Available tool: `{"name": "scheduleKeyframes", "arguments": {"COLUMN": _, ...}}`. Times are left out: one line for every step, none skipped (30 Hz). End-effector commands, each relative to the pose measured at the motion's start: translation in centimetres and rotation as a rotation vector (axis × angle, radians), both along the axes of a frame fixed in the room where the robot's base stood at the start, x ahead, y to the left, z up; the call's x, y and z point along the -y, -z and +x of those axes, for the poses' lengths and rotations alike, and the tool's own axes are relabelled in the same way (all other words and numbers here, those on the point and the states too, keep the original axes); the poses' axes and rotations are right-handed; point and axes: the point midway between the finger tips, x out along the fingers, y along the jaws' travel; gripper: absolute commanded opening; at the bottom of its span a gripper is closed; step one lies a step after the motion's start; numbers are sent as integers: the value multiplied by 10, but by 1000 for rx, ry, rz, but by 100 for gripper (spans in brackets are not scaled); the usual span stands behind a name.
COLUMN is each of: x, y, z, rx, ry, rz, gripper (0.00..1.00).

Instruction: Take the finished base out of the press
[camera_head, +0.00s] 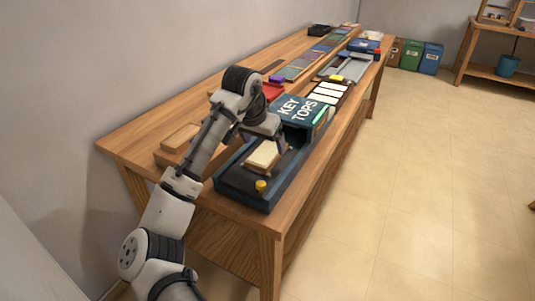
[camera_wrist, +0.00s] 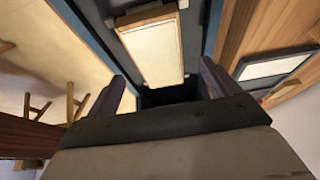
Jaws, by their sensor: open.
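A block with a cream top and wooden ends, apparently the base (camera_head: 262,157), lies in the open front part of the dark blue press (camera_head: 241,191), outside the housing marked "KEY TOPS" (camera_head: 294,108). The base also shows in the wrist view (camera_wrist: 153,52), flat on the dark bed between the blue side walls. My gripper (camera_head: 266,142) is open above the press, near the base's end on the housing side. The base's underside is hidden.
A yellow knob (camera_head: 261,185) stands at the press's near end. A wooden block (camera_head: 181,137) lies on the bench to the left. The bench's front left corner is clear.

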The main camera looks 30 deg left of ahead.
Motion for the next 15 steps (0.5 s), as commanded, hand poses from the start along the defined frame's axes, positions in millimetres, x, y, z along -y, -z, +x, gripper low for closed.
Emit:
{"name": "scheduleKeyframes", "arguments": {"x": 0, "y": 5, "z": 3, "rx": -3, "ry": -1, "rz": -1, "gripper": 87}}
{"name": "scheduleKeyframes", "arguments": {"x": 0, "y": 9, "z": 5, "rx": -4, "ry": -2, "rz": -1, "gripper": 87}}
{"name": "scheduleKeyframes", "arguments": {"x": 0, "y": 15, "z": 9, "rx": -3, "ry": -2, "rz": -1, "gripper": 87}}
{"name": "scheduleKeyframes", "arguments": {"x": 0, "y": 19, "z": 10, "rx": -3, "ry": -2, "rz": -1, "gripper": 87}}
{"name": "scheduleKeyframes", "arguments": {"x": 0, "y": 24, "z": 12, "rx": -2, "ry": -2, "rz": -1, "gripper": 87}}
{"name": "scheduleKeyframes", "arguments": {"x": 0, "y": 28, "z": 14, "rx": -2, "ry": -1, "rz": 0, "gripper": 87}}
{"name": "scheduleKeyframes", "arguments": {"x": 0, "y": 30, "z": 15, "rx": -1, "ry": -1, "rz": 0, "gripper": 87}}
{"name": "scheduleKeyframes", "arguments": {"x": 0, "y": 33, "z": 16, "rx": -1, "ry": -1, "rz": 0, "gripper": 87}}
{"name": "scheduleKeyframes", "arguments": {"x": 0, "y": 35, "z": 17, "rx": -1, "ry": 0, "rz": 0, "gripper": 87}}
{"name": "scheduleKeyframes", "arguments": {"x": 0, "y": 36, "z": 17, "rx": 0, "ry": 0, "rz": 0, "gripper": 87}}
{"name": "scheduleKeyframes", "arguments": {"x": 0, "y": 36, "z": 18, "rx": 0, "ry": 0, "rz": 0, "gripper": 87}}
{"name": "scheduleKeyframes", "arguments": {"x": 0, "y": 37, "z": 18, "rx": 0, "ry": 0, "rz": 0, "gripper": 87}}
{"name": "scheduleKeyframes", "arguments": {"x": 0, "y": 37, "z": 18, "rx": 0, "ry": 0, "rz": 0, "gripper": 87}}
{"name": "scheduleKeyframes", "arguments": {"x": 0, "y": 37, "z": 18, "rx": 0, "ry": 0, "rz": 0, "gripper": 87}}
{"name": "scheduleKeyframes", "arguments": {"x": 0, "y": 36, "z": 18, "rx": 0, "ry": 0, "rz": 0, "gripper": 87}}
